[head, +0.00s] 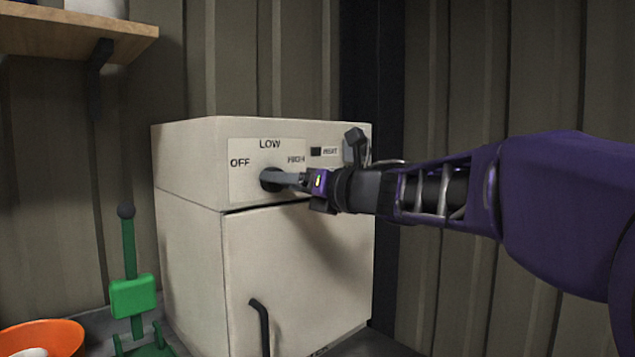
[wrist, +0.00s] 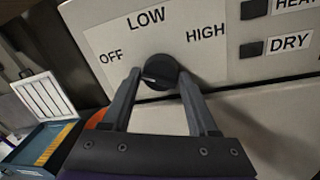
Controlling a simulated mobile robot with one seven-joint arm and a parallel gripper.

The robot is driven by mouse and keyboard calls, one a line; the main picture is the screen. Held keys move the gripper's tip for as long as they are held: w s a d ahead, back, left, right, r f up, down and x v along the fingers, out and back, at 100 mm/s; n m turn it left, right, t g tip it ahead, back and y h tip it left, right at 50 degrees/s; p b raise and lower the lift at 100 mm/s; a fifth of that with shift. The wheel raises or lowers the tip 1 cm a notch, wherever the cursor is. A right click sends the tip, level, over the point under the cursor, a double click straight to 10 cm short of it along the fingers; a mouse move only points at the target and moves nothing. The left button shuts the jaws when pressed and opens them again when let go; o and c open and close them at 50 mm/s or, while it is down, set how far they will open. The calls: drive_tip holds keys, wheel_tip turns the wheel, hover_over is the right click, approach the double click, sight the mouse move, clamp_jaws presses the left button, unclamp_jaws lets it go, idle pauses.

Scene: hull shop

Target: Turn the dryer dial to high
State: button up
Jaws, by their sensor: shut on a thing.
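The dryer (head: 290,260) is a cream box with a white label panel on its upper front reading OFF, LOW and HIGH. Its black round dial (head: 267,180) sits below LOW; it also shows in the wrist view (wrist: 161,72). A short pale mark on the dial lies on its left side, towards the OFF side. My gripper (head: 278,180) reaches in from the right and is shut on the dial. In the wrist view my gripper (wrist: 160,77) has one finger on each side of the dial. The head view hides part of the dial behind the fingers.
Right of HIGH are dark buttons marked HEAT (wrist: 254,9) and DRY (wrist: 251,48). A black door handle (head: 262,325) sticks out below. A green lever stand (head: 133,296) and an orange bowl (head: 40,338) stand left. A wooden shelf (head: 70,36) hangs upper left.

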drive_tip(key=c, duration=0.6)
drive_tip(key=shift+c, duration=0.2)
drive_tip(key=shift+m, duration=0.4)
drive_tip(key=m+t+p, duration=0.1)
drive_tip(key=m+p, duration=0.1)
drive_tip(key=m, duration=0.6)
drive_tip(key=m+t+h+p, duration=0.1)
drive_tip(key=m+p, duration=0.1)
drive_tip(key=m, duration=0.6)
drive_tip(key=m+t+p, duration=0.1)
drive_tip(key=m+p, duration=0.1)
drive_tip(key=m, duration=0.7)
drive_tip(key=shift+s+a+f, duration=0.2)
drive_tip(key=o, duration=1.3)
drive_tip(key=shift+o, duration=0.2)
